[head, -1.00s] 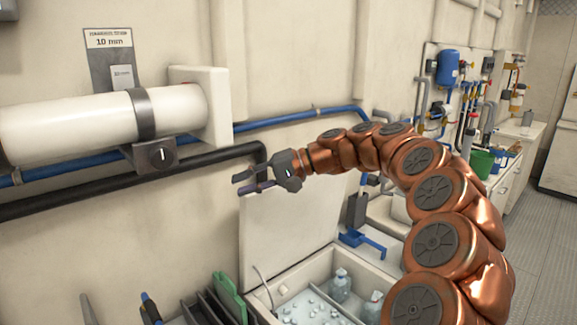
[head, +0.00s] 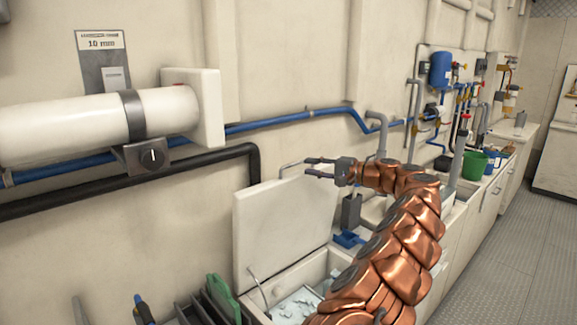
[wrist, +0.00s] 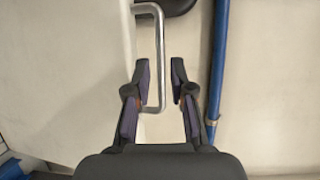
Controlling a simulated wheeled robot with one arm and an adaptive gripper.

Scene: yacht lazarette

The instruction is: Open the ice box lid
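The white ice box lid (head: 280,225) stands raised, nearly upright, at the back of the ice box (head: 312,272). A bent metal handle (head: 290,165) shows at the lid's upper edge. My gripper (head: 308,167) is at the lid's top right corner, fingers pointing left. In the wrist view the handle (wrist: 160,60) passes between the spread fingers of my gripper (wrist: 160,66), closer to the left finger; I cannot tell whether they touch. The pale lid (wrist: 65,75) fills the left of that view. Ice shows in the box; my arm hides its right part.
A blue pipe (head: 300,114) and a black pipe (head: 200,166) run along the wall behind. A blue scoop (head: 348,239) lies right of the lid. A green panel (head: 223,297) and dark dividers stand left of the box. Open floor (head: 490,245) lies to the right.

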